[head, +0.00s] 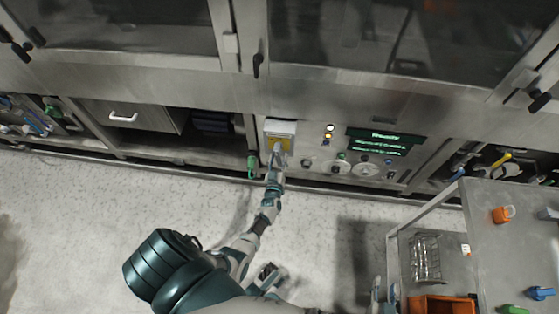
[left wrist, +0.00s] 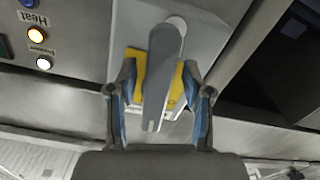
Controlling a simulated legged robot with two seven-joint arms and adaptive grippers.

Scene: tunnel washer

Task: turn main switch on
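The main switch is a light box (head: 281,127) with a yellow plate (left wrist: 141,66) and a long grey handle (left wrist: 165,75) on the front of the washer. In the left wrist view the handle runs between the two fingers of my left gripper (left wrist: 160,108), with a visible gap on each side. My left gripper is open around the handle; it also shows in front of the switch in the head view (head: 277,157). My right gripper (head: 383,293) is at the bottom of the head view, its two fingers apart and nothing seen between them, well away from the switch.
Right of the switch are indicator lights (head: 328,133), a green-text display (head: 385,142) and round dials. A green-handled part (head: 253,165) hangs close to its left. A metal cart (head: 515,240) with coloured items stands at the right. The floor (head: 70,220) at left is clear.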

